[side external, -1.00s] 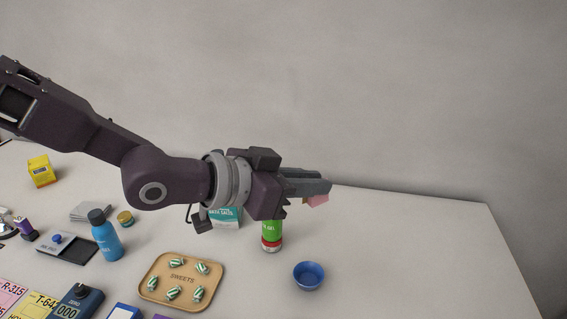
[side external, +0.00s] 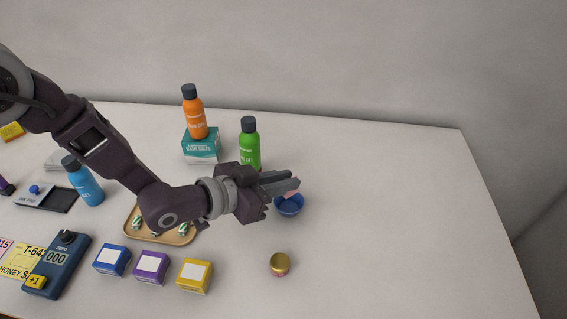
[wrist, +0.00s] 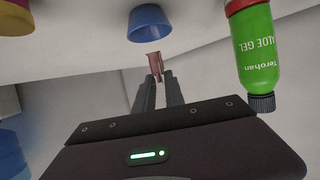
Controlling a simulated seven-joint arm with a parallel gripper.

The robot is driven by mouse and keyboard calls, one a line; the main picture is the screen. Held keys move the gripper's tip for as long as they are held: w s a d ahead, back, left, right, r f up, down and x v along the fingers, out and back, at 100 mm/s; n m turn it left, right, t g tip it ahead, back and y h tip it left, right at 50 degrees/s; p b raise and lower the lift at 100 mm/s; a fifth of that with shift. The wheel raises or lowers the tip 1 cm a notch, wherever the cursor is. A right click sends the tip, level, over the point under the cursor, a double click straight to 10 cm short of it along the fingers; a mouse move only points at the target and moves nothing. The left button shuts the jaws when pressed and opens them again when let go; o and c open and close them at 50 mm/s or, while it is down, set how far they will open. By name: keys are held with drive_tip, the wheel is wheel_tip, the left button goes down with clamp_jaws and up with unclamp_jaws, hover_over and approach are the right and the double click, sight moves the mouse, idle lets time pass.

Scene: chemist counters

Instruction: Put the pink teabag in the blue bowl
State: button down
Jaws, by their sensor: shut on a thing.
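My gripper (side external: 285,185) is shut on the pink teabag (side external: 292,192), which shows at the fingertips. In the wrist view my gripper (wrist: 158,82) points up the picture with the pink teabag (wrist: 154,63) between the tips. The blue bowl (side external: 290,208) stands upright on the counter, partly behind the fingertips in the side view. In the wrist view the blue bowl (wrist: 150,22) is just beyond the teabag, with a gap showing between them. I cannot tell the exact height of the teabag above the bowl.
A green aloe gel bottle (side external: 250,145) stands close behind my gripper; it also shows in the wrist view (wrist: 253,48). An orange bottle (side external: 194,115) stands on a teal box (side external: 201,147). A gold-lidded jar (side external: 280,264) is in front. The sweets tray (side external: 186,238) is under my arm. The right counter is clear.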

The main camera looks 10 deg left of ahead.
drive_tip(key=shift+f, duration=2.45)
drive_tip(key=c, duration=1.3)
unclamp_jaws()
drive_tip(key=shift+r, duration=0.1)
wheel_tip(320, 180, up, 7)
drive_tip(key=shift+f, duration=0.1)
